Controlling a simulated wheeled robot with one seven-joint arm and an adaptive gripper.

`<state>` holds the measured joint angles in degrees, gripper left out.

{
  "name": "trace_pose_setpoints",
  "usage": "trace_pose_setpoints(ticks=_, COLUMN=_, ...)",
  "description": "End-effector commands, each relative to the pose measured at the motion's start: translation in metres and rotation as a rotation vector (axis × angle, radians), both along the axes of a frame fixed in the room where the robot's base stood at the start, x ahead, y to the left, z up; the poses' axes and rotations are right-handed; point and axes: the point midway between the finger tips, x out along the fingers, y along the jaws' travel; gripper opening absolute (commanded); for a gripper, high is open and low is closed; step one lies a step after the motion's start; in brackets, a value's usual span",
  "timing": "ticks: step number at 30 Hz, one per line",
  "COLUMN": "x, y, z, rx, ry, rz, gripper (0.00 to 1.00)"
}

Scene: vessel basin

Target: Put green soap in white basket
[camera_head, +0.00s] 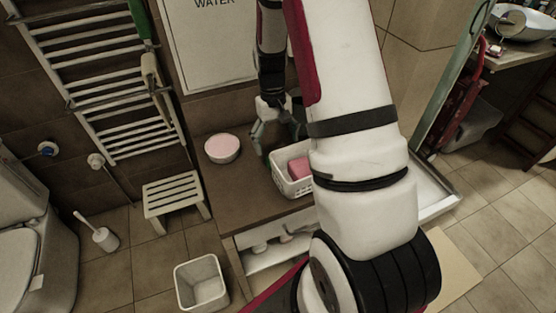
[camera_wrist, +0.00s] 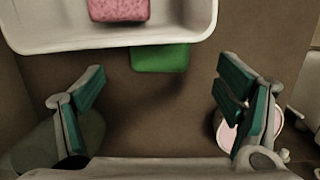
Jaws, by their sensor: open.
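The white basket (camera_head: 294,186) stands on the brown counter with a pink block (camera_head: 299,168) inside. In the wrist view, the basket's rim (camera_wrist: 60,41) crosses the top and the pink block (camera_wrist: 118,9) lies in it. The green soap (camera_wrist: 160,58) lies outside the basket, close against its near wall, its top edge partly covered by the rim. I cannot make it out in the head view. My gripper (camera_wrist: 160,78) is open and empty, its two green-padded fingers spread to either side of the soap. In the head view my gripper (camera_head: 276,122) is beside the basket, partly hidden.
A round bowl with pink contents (camera_head: 222,148) stands on the counter (camera_head: 240,192) left of the basket. It shows partly behind a finger in the wrist view. A white stool (camera_head: 174,194) and a bin (camera_head: 201,285) stand on the floor. The wall is close behind my gripper.

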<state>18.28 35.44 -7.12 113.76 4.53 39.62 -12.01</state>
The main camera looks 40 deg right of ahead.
Motion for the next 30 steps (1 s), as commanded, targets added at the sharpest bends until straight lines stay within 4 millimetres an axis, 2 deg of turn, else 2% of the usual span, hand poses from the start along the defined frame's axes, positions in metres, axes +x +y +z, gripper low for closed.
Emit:
trace_pose_setpoints(ticks=5, x=-0.002, y=0.001, z=-0.011, rx=0.001, ry=0.003, rz=0.0, gripper=0.86)
trace_pose_setpoints(ticks=15, x=-0.007, y=0.002, z=-0.052, rx=0.001, ry=0.003, rz=0.001, gripper=0.86)
trace_pose_setpoints(ticks=23, x=-0.006, y=0.002, z=-0.056, rx=0.0, ry=-0.001, rz=0.001, gripper=0.86)
trace_pose_setpoints(ticks=24, x=-0.006, y=0.002, z=-0.056, rx=0.0, ry=-0.001, rz=0.001, gripper=0.84)
trace_pose_setpoints(ticks=30, x=-0.006, y=0.002, z=-0.055, rx=0.0, ry=0.0, rz=0.001, gripper=0.38)
